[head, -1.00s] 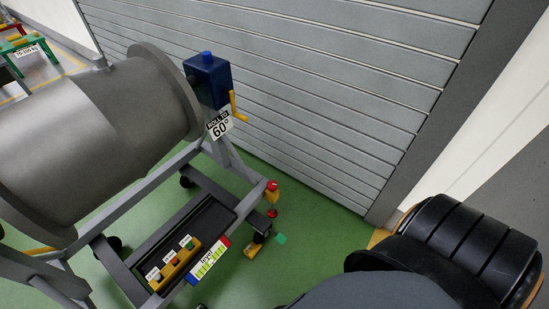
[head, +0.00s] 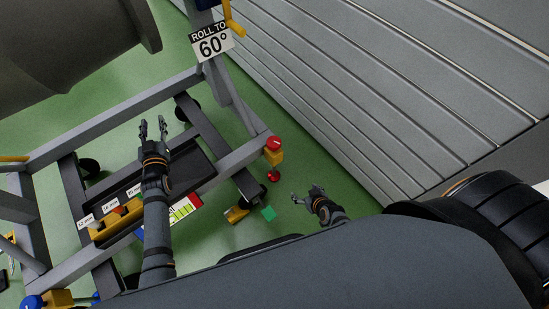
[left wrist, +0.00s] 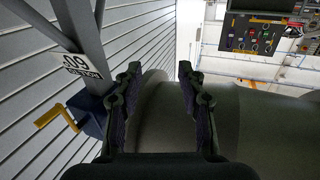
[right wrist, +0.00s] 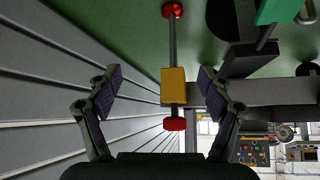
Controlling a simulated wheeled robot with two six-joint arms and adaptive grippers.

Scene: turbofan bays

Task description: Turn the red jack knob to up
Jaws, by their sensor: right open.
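The red jack knob (head: 274,142) sits on top of a yellow block (head: 274,157) at the stand's near right corner. A red foot (head: 273,176) is below it. My right gripper (head: 305,198) is open and empty, apart from the jack, to its lower right in the head view. In the right wrist view the knob (right wrist: 174,124) appears upside down, between the open fingers but beyond them, on a grey rod through the yellow block (right wrist: 173,86). My left gripper (head: 153,126) is open and empty above the stand's black tray, away from the knob. The knob's setting is not readable.
The grey stand frame (head: 110,115) carries a large grey cylinder (head: 60,45) and a "ROLL TO 60°" sign (head: 211,43). A yellow block (head: 236,215) and a green piece (head: 268,213) are near the right gripper. A ribbed grey shutter (head: 370,90) stands to the right.

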